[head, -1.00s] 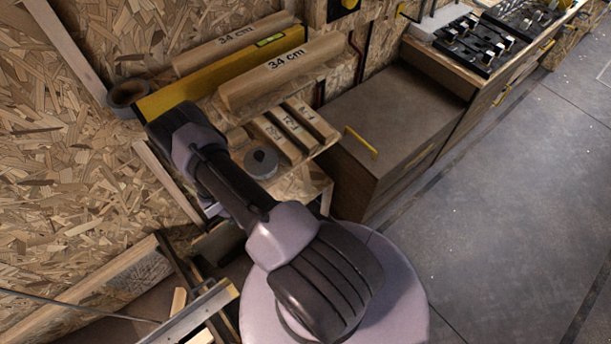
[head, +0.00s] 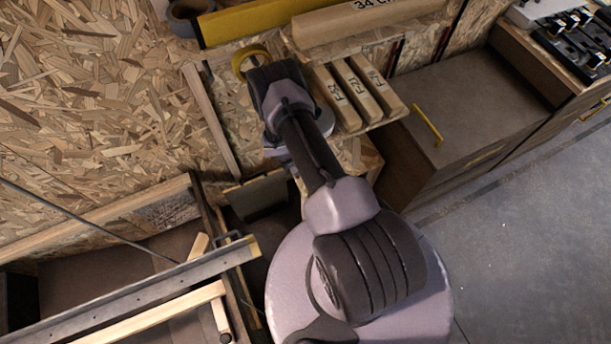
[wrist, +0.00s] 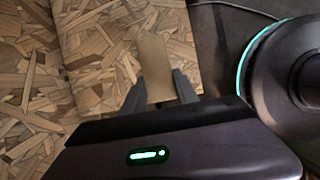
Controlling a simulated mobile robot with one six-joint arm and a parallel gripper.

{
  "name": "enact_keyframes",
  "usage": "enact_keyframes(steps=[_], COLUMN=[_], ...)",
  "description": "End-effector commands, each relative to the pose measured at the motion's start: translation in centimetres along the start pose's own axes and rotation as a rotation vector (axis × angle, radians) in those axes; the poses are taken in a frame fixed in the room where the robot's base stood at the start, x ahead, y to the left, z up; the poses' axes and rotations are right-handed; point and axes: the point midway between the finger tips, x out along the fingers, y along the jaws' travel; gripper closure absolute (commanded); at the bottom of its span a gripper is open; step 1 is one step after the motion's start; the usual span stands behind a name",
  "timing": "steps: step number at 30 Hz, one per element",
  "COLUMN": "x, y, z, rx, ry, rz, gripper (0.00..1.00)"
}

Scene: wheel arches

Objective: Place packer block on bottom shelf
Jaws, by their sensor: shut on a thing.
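In the wrist view my gripper (wrist: 159,78) is shut on a plain tan block (wrist: 154,52), taken to be the packer block. The block sticks out past the fingertips over a chipboard surface (wrist: 100,45); I cannot tell whether it touches it. In the head view my arm hides the gripper and the block. A wooden shelf with several labelled wooden blocks (head: 353,92) lies just right of my arm. A lower chipboard surface (head: 368,158) shows partly below it; I cannot tell if it is the bottom shelf.
A brown cabinet (head: 475,100) with a yellow handle stands to the right. A yellow level (head: 255,20) and a long wooden piece (head: 365,22) lie above. A yellow tape roll (head: 250,58) is beside my arm. A metal rail (head: 150,295) and timber are at lower left. Floor is clear at right.

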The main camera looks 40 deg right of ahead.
Motion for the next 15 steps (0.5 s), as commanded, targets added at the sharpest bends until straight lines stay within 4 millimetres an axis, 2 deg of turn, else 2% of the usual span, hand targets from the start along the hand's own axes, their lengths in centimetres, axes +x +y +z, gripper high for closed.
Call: enact_keyframes(steps=[2, 7, 15], x=[0.5, 3.4, 3.2], y=[0.4, 0.4, 0.4], z=[-0.1, -1.3, -1.2], rx=[0.001, -0.001, -0.001], ry=[0.001, 0.001, 0.000], rz=[0.000, -0.001, -0.001], gripper=[1.00, 1.00, 1.00])
